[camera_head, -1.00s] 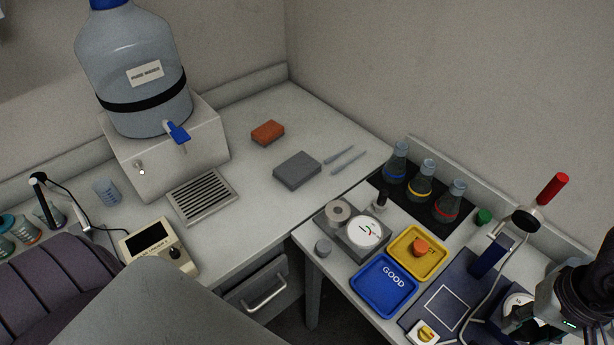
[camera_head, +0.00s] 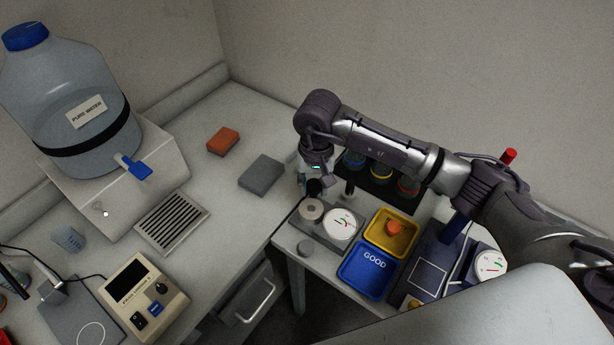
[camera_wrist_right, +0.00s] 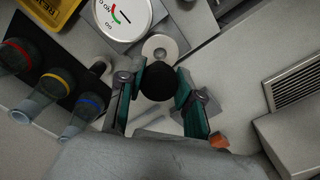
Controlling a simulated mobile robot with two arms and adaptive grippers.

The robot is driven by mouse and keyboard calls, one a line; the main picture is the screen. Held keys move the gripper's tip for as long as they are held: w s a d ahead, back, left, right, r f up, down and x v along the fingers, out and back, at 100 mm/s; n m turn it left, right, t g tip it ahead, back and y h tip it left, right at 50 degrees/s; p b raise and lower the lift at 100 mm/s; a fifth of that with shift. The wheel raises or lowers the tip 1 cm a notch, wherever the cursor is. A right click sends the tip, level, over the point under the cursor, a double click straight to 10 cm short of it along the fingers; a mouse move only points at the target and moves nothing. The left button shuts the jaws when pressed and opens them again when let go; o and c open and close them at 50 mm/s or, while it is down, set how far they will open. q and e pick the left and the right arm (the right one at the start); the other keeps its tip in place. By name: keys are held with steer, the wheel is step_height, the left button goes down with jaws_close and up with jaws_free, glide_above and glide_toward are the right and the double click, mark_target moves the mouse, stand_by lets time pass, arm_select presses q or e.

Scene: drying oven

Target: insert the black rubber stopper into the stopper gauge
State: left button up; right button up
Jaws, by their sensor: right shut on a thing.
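My right gripper (camera_head: 312,186) is beside the far left end of the stopper gauge in the head view. In the right wrist view its teal-padded fingers (camera_wrist_right: 160,92) are shut on the black rubber stopper (camera_wrist_right: 158,80). The stopper gauge (camera_head: 322,236) has a round, light grey socket (camera_head: 311,209) and a white dial (camera_head: 340,224). In the wrist view the socket (camera_wrist_right: 160,46) lies just beyond the stopper, which partly overlaps it. The gap between them cannot be told. My left gripper is not in view.
A yellow tray (camera_head: 410,244) with an orange stopper (camera_head: 393,229) and a blue GOOD tray (camera_head: 362,289) sit right of the gauge. Flasks with coloured bands (camera_head: 407,187) stand behind, partly hidden by my arm.

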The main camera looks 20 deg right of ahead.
steer(key=shift+w+a+f, duration=0.1)
steer(key=shift+w+f, duration=0.2)
steer(key=shift+w, duration=0.05)
steer(key=shift+w+f, duration=0.2)
steer(key=shift+f, duration=0.2)
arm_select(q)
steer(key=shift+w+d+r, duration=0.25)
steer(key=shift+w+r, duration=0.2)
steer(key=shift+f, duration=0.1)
arm_select(e)
steer(key=shift+f, duration=0.15)
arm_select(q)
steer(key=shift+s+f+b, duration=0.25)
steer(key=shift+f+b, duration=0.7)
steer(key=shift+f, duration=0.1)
arm_select(e)
glide_above(311, 204)
steer(key=s, duration=0.2)
steer(key=shift+w+a+f, duration=0.1)
steer(key=shift+w+f, duration=0.05)
steer(key=shift+f, duration=1.05)
steer(key=shift+w+a+f, duration=0.1)
steer(key=shift+f, duration=1.05)
arm_select(q)
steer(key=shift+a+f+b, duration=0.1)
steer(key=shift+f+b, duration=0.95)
steer(key=shift+b, duration=0.05)
